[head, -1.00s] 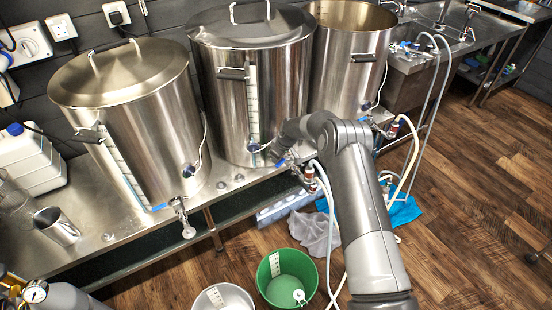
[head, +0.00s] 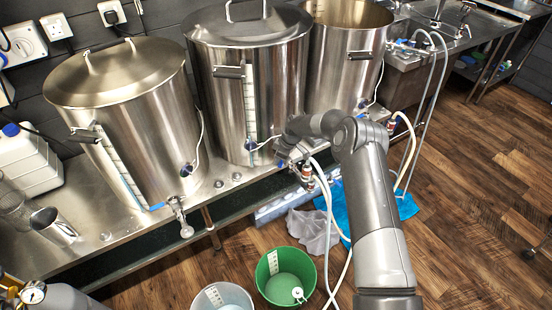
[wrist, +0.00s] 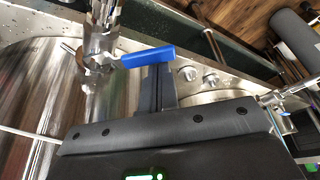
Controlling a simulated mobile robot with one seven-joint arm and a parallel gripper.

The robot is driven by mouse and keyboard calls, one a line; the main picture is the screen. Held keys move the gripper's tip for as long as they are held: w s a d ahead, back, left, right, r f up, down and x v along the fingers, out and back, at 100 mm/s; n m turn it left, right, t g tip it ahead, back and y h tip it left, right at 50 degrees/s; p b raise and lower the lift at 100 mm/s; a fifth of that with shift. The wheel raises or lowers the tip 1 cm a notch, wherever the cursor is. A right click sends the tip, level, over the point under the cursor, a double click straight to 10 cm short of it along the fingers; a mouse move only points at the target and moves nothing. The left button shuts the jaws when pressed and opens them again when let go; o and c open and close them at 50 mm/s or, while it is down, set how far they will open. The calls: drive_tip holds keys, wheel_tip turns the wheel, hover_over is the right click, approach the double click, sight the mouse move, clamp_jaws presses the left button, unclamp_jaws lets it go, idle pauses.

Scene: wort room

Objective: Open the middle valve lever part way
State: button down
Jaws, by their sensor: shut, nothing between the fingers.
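The middle steel kettle (head: 228,105) stands on the bench between two others. Its valve (wrist: 100,45) shows in the wrist view as a metal body with a blue lever (wrist: 148,56) reaching out to the right. My gripper (wrist: 160,78) is shut and empty, its dark fingertips right at the blue lever, overlapping its lower edge in the picture. I cannot tell if they touch it. In the head view my gripper is at the front of the middle kettle, where the arm and fittings mostly hide the fingers and lever.
The left kettle (head: 130,120) has its own tap (head: 180,215); the open right kettle (head: 345,70) stands beyond. Pale hoses (head: 328,205) hang beside my arm.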

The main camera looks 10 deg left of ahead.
drive_tip(key=shift+d, duration=0.25)
drive_tip(key=shift+s+d, duration=0.1)
drive_tip(key=shift+d, duration=0.3)
drive_tip(key=a, duration=0.4)
drive_tip(key=v, duration=1)
